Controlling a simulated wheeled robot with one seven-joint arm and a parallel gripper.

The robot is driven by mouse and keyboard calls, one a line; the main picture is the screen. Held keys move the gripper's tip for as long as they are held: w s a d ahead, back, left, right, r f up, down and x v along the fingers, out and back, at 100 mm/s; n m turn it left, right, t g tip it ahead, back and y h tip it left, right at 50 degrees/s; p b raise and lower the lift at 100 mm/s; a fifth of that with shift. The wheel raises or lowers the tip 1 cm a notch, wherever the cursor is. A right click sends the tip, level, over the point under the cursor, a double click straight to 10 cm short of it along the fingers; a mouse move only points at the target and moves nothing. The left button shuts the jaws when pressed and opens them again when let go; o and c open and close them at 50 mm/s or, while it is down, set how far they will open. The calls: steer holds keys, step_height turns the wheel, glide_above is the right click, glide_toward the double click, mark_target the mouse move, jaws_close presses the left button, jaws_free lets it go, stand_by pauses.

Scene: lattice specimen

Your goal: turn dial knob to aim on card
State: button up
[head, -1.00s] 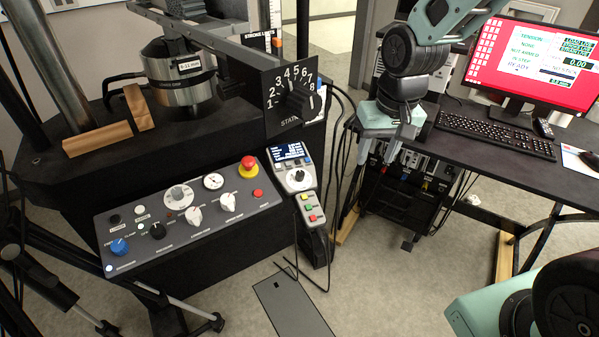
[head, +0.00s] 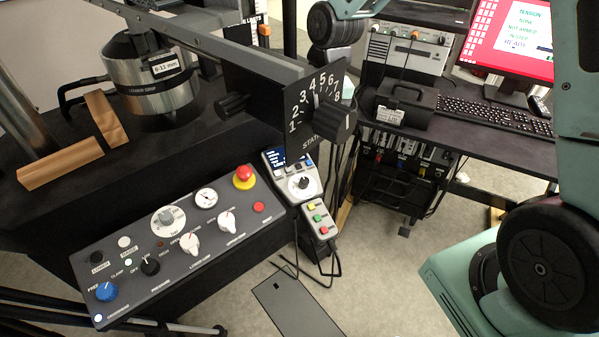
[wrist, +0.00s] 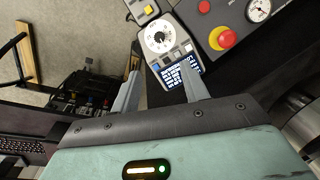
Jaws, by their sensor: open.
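A black dial knob (head: 334,120) sits on the front of an upright black plate (head: 290,135) marked with white numerals from 1 to 8. The knob lies near the 8 side; its exact setting is unclear. A second black knob (head: 232,104) sticks out left of the plate. A card lettered LIMITS (head: 262,6) is partly in view at the top; I cannot tell whether it is the task's card. My gripper (wrist: 160,84) is open and empty in the wrist view, its fingers apart above a handset (wrist: 165,38).
A grey control panel (head: 210,250) with knobs and a red emergency button (head: 243,177) lies below the plate. The handset also shows in the head view (head: 300,185).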

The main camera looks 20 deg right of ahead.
mark_target(305, 179)
steer(key=f, duration=0.5)
steer(key=a+f, duration=0.1)
steer(key=f, duration=0.5)
steer(key=a+f+p, duration=0.1)
steer(key=f, duration=0.4)
steer(key=shift+w+f, duration=0.15)
steer(key=shift+f, duration=0.15)
jaws_close()
